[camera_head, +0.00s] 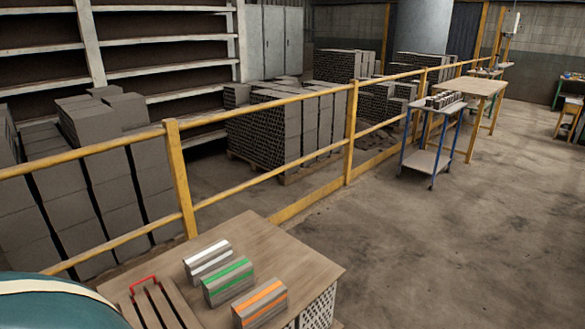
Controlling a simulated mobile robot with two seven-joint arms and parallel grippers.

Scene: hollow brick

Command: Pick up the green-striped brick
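The green-striped brick (229,282) is grey with a green band along its top. It stands on a wooden table (310,262) at the bottom of the head view, in the middle of a row of three bricks. A white-striped brick (208,260) stands behind it to the left. An orange-striped brick (260,303) stands in front of it to the right. Narrow gaps seem to separate them. Neither of my grippers shows in the head view.
A slatted wooden piece with a red handle (143,285) is on the table's left. A yellow railing (183,180) runs behind the table, with brick stacks (290,130) beyond. A blue-legged cart (428,160) stands at the back right. The floor (450,250) on the right is clear.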

